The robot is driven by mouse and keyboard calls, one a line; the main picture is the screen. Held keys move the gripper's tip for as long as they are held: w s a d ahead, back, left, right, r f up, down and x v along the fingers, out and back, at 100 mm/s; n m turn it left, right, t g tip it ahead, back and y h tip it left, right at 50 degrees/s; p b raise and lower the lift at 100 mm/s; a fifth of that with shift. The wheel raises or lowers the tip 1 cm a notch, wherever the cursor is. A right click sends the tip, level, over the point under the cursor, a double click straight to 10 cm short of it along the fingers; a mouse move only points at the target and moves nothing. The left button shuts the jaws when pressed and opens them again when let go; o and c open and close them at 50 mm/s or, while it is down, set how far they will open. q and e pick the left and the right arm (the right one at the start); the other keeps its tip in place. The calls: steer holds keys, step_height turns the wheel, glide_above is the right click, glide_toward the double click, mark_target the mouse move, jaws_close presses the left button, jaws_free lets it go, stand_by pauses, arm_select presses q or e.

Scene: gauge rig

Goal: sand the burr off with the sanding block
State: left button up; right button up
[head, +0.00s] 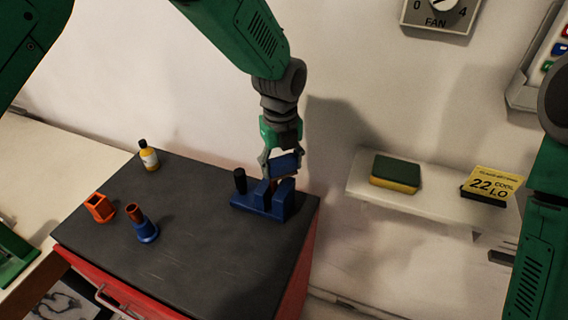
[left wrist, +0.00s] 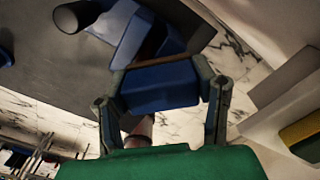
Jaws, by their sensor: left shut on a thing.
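My left gripper (head: 282,160) is shut on a blue block (head: 286,165), which I take to be the sanding block. In the left wrist view the block (left wrist: 160,88) lies between both fingers, with a thin brown layer along its far edge. It is held just above a blue fixture (head: 262,204) with a black knob, at the right of the dark cabinet top. A small reddish-brown piece (head: 273,185) shows at the fixture under the block, mostly hidden. The burr cannot be made out. Whether the block touches anything is unclear. My right gripper is out of view.
On the cabinet top (head: 190,240) stand a yellow bottle (head: 148,156), an orange holder (head: 100,208) and a blue stand (head: 146,231) with a brown cylinder. A wall shelf (head: 362,187) at right holds a green-yellow sponge (head: 396,174) and a yellow sign (head: 491,184). The front middle is clear.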

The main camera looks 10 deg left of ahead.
arm_select(q)
steer(key=shift+s+a, duration=0.1)
steer(key=shift+a, duration=0.55)
steer(key=shift+s+a+p, duration=0.3)
steer(key=shift+a+p, duration=0.1)
steer(key=shift+a, duration=0.1)
steer(key=shift+s+a+f+p, duration=0.1)
steer(key=shift+s+a+p, duration=0.45)
steer(key=shift+s, duration=0.1)
steer(key=shift+w+d+p, duration=0.2)
steer(key=shift+w+d, duration=0.25)
steer(key=shift+d, duration=0.3)
steer(key=shift+w+d+p, duration=0.15)
steer(key=shift+w+d, duration=0.3)
steer(key=shift+d, duration=0.25)
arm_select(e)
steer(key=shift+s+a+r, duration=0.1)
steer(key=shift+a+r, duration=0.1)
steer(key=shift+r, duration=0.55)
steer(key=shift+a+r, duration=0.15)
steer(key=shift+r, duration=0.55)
